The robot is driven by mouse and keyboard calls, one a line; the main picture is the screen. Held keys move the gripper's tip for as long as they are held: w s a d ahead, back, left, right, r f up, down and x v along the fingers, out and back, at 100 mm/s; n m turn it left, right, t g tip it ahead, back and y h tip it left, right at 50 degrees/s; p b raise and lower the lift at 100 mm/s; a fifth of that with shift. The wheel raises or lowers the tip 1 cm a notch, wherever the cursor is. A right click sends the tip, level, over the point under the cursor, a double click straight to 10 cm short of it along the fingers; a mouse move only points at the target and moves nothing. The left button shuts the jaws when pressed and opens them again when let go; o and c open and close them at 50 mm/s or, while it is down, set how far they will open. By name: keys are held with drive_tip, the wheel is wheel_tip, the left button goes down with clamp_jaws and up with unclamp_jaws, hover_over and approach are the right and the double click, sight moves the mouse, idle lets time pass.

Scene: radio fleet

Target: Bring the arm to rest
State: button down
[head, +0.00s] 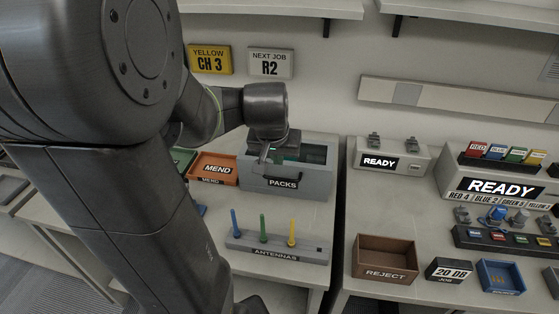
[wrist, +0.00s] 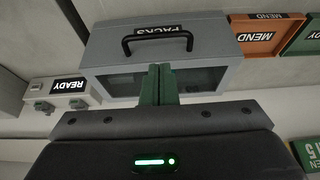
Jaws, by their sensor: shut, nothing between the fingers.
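My arm reaches over the bench from the left in the head view. My gripper (head: 264,158) is small and partly dark there, at the grey PACKS box (head: 287,187). In the wrist view my gripper (wrist: 160,68) shows two green fingers pressed together, with nothing between them. The PACKS box (wrist: 207,37) lies beyond the fingertips in that view, its black handle and dark windows visible. I cannot tell whether the fingers touch the box.
An orange MEND tray (head: 214,168) is left of the box. An antenna rack (head: 279,248) with blue, green and yellow antennas stands in front. To the right are a READY unit (head: 391,158), a brown REJECT bin (head: 386,258) and a blue tray (head: 500,277).

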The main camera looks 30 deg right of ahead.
drive_tip(key=v, duration=0.7)
drive_tip(key=shift+s+a+f, duration=0.2)
drive_tip(key=shift+s+a, duration=0.2)
drive_tip(key=shift+s, duration=0.05)
drive_tip(key=shift+f, duration=0.15)
drive_tip(key=b+x, duration=0.3)
drive_tip(key=x, duration=1)
drive_tip(key=shift+s, duration=0.15)
drive_tip(key=shift+a, duration=0.1)
